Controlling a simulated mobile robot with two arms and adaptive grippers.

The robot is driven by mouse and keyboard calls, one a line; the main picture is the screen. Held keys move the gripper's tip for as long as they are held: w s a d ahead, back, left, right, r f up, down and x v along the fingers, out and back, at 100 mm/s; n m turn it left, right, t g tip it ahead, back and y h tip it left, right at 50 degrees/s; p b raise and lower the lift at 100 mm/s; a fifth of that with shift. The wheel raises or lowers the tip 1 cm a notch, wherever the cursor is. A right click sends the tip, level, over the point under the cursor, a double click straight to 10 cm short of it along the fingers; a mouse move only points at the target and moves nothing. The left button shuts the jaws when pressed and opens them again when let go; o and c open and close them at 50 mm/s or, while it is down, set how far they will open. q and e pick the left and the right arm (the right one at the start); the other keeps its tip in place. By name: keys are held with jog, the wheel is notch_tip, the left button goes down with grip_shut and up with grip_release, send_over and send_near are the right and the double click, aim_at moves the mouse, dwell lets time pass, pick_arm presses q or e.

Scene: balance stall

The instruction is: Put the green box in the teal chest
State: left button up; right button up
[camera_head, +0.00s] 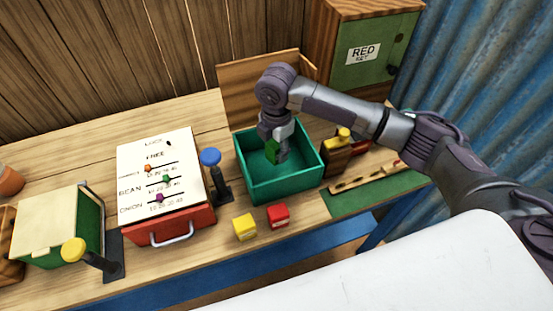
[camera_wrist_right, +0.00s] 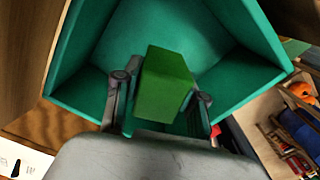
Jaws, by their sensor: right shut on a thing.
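The teal chest (camera_head: 280,188) stands open on the wooden table, with its wooden lid (camera_head: 245,92) raised behind it. My right gripper (camera_head: 277,157) is over the chest opening and points down into it. It is shut on the green box (camera_head: 272,150). In the right wrist view the green box (camera_wrist_right: 165,84) sits between the two fingers, with the teal chest's walls (camera_wrist_right: 75,95) and floor around and beyond it. I cannot tell whether the box touches the chest floor. My left gripper is not in view.
A yellow box (camera_head: 244,227) and a red box (camera_head: 278,216) lie in front of the chest. A blue-knobbed lever (camera_head: 211,160) stands at its left, beside a red drawer unit (camera_head: 170,228) with a sign. A green-doored cabinet (camera_head: 365,52) stands behind.

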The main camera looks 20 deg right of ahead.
aim_at(276, 168)
notch_tip(276, 168, down, 4)
jog(key=shift+f+p, duration=0.25)
jog(key=shift+p, duration=0.15)
jog(key=shift+f, duration=0.25)
jog(key=shift+f, duration=0.1)
jog(key=o, duration=1.2)
notch_tip(276, 168, up, 12)
jog(key=shift+r+b, duration=0.15)
jog(key=shift+b, duration=0.65)
